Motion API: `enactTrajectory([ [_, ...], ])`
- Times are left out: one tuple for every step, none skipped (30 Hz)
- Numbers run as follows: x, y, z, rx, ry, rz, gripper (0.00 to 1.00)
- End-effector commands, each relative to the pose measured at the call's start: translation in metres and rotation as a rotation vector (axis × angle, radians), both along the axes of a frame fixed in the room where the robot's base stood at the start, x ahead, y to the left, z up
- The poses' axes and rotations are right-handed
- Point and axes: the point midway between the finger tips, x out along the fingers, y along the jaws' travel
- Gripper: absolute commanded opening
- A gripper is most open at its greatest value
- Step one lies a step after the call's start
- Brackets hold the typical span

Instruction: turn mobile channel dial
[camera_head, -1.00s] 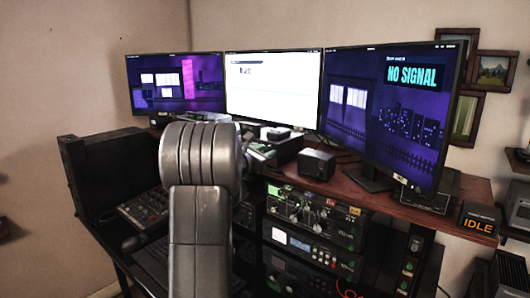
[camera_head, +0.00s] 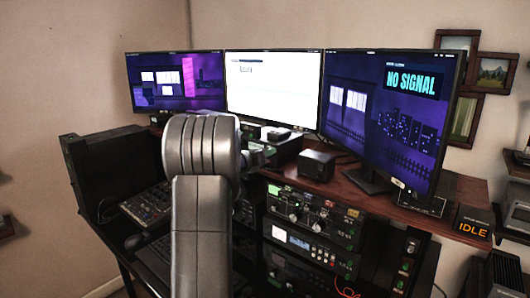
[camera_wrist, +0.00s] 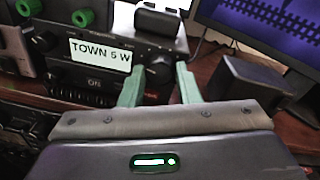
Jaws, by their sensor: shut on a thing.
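The mobile radio is a dark box with a lit white display reading "TOWN 5 W" (camera_wrist: 100,54) in the wrist view. Its dark round dial (camera_wrist: 159,70) sits at the right end of its front. My gripper (camera_wrist: 160,78) has its two pale green fingers on either side of this dial and is shut on it. The fingers hide the dial's sides. In the head view my own arm covers the gripper and dial.
A black speaker box (camera_wrist: 250,84) stands close to the right of my gripper, also seen in the head view (camera_head: 317,165). Rack units (camera_head: 310,215) sit below the desktop. The right monitor (camera_head: 390,110) reads "NO SIGNAL"; a small box (camera_head: 473,222) reads "IDLE".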

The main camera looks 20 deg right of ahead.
Motion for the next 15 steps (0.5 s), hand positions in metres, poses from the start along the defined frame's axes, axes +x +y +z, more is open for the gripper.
enactTrajectory([
  [0.0001, 0.0004, -0.0011, 0.000, 0.005, 0.001, 0.07],
  [0.0001, 0.0004, -0.0011, -0.001, 0.006, 0.001, 0.07],
  [0.0000, 0.0004, -0.0012, -0.002, 0.007, 0.001, 0.07],
  [0.0000, 0.0004, -0.0012, -0.002, 0.007, 0.001, 0.07],
  [0.0001, 0.0004, -0.0013, -0.002, 0.008, 0.001, 0.07],
  [0.0001, 0.0004, -0.0013, -0.002, 0.008, 0.001, 0.07],
  [0.0001, 0.0004, -0.0013, -0.002, 0.007, 0.001, 0.07],
  [0.0000, 0.0004, -0.0014, -0.002, 0.007, 0.001, 0.07],
  [0.0000, 0.0004, -0.0014, -0.002, 0.007, 0.001, 0.07],
  [0.0000, 0.0004, -0.0014, -0.002, 0.007, 0.001, 0.07],
  [0.0000, 0.0004, -0.0014, -0.002, 0.007, 0.001, 0.07],
  [0.0001, 0.0004, -0.0015, -0.002, 0.007, 0.001, 0.07],
  [0.0001, 0.0004, -0.0015, -0.002, 0.007, 0.001, 0.33],
  [0.0001, 0.0004, -0.0015, -0.002, 0.007, 0.001, 0.39],
  [0.0001, 0.0004, -0.0012, -0.002, 0.007, 0.001, 0.47],
])
